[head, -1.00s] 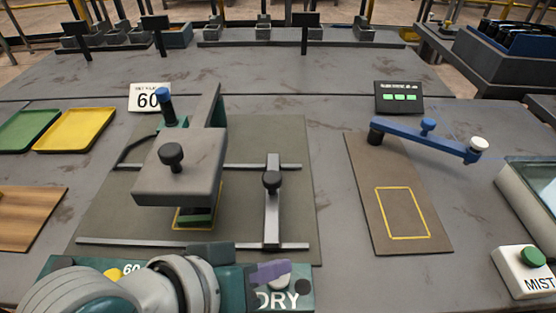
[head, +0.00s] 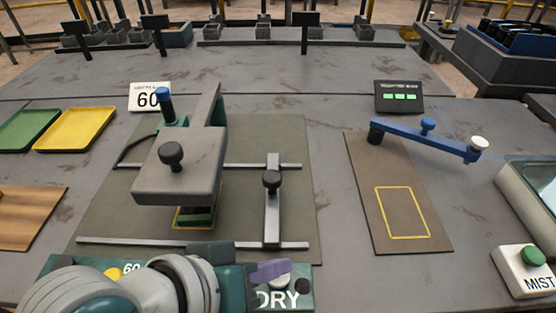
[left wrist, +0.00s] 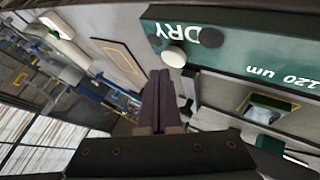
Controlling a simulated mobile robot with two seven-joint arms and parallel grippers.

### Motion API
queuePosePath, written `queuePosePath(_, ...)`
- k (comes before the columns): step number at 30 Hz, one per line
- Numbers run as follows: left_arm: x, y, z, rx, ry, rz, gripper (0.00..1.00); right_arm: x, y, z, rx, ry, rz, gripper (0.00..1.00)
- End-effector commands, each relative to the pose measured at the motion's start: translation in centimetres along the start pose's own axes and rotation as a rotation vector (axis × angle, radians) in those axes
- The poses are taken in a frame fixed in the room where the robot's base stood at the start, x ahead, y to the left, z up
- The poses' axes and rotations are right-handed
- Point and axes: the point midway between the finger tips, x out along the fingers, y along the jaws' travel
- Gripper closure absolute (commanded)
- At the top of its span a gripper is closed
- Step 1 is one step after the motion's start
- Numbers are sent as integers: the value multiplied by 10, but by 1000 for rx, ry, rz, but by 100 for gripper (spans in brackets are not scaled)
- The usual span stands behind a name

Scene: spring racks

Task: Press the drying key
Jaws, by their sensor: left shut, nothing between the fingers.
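The dark green control panel (head: 238,299) lies at the front edge, with the label DRY in white. A round white key (head: 280,283) sits by the label, partly hidden behind my left gripper (head: 271,272). In the left wrist view the white key (left wrist: 174,57) shows just beyond the tips, beside a dark round knob (left wrist: 212,37). My left gripper's purple fingers (left wrist: 161,74) are together and empty, very close to the key. I cannot tell whether they touch it. My right gripper is in neither view.
A press with a grey head (head: 180,165) stands on a mat behind the panel. A blue swing arm (head: 425,138) spans a brown board (head: 400,200) at the right. A white MIST box (head: 525,272) stands at the front right. A small screen (head: 399,97) shows green blocks.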

Motion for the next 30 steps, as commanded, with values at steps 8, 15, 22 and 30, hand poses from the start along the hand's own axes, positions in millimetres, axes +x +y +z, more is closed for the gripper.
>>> queuePosePath(8, 2, -2, 2, 0, 0, 0, 100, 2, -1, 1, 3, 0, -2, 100)
queuePosePath(15, 6, -4, 4, 1, 0, 0, 100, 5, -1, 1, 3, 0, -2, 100)
queuePosePath(22, 6, -4, 4, 0, 0, 0, 100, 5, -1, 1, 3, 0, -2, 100)
queuePosePath(30, 8, -6, 6, 0, 0, 0, 100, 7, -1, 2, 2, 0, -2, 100)
